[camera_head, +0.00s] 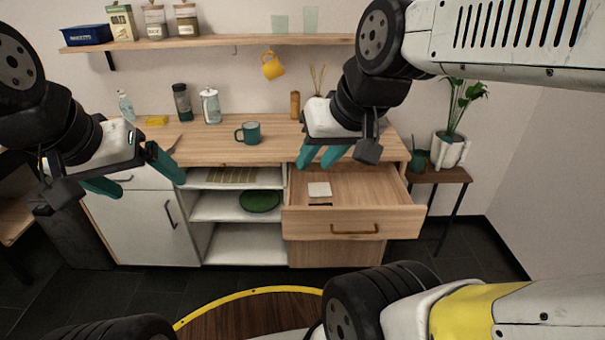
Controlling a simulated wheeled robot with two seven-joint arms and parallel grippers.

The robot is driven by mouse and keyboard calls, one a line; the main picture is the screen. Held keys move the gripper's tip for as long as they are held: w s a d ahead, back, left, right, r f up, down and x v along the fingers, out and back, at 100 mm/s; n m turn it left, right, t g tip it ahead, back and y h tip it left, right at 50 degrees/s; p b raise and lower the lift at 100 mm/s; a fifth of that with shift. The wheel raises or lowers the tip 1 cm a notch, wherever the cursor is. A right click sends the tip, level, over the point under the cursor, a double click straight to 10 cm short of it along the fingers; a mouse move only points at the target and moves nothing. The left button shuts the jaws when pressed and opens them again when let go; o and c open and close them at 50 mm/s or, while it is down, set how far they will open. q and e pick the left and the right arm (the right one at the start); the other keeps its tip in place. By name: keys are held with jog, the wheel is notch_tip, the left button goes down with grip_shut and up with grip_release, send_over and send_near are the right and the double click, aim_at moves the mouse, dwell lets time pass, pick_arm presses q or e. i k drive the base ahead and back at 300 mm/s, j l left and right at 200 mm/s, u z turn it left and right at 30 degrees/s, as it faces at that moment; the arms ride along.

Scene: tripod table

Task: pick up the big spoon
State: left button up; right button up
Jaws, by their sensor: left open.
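I cannot make out a big spoon for certain. A thin brownish utensil (173,143) lies at the left end of the wooden counter, close to my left gripper, but its kind is unclear. My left gripper (133,175) is open and empty, with its teal fingers wide apart in front of the counter's left end. My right gripper (320,157) is above the back left part of the open drawer (353,222). Its teal fingers stand a little apart with nothing visible between them. The drawer holds a white square piece (319,189) and a small dark item (320,204).
The counter (205,150) carries a green mug (248,133), a glass press (210,106), a dark bottle (182,102) and a yellow sponge (156,120). A yellow mug (272,65) hangs under the shelf (220,40). A green plate (260,201) sits below. A plant (452,145) stands right.

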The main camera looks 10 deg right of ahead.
aim_at(169, 153)
jog(key=u, duration=0.5)
jog(key=i+j+u, duration=0.1)
jog(key=i, duration=0.75)
jog(key=i+j+u, duration=0.1)
jog(key=i+j, duration=0.15)
jog(key=i, duration=0.6)
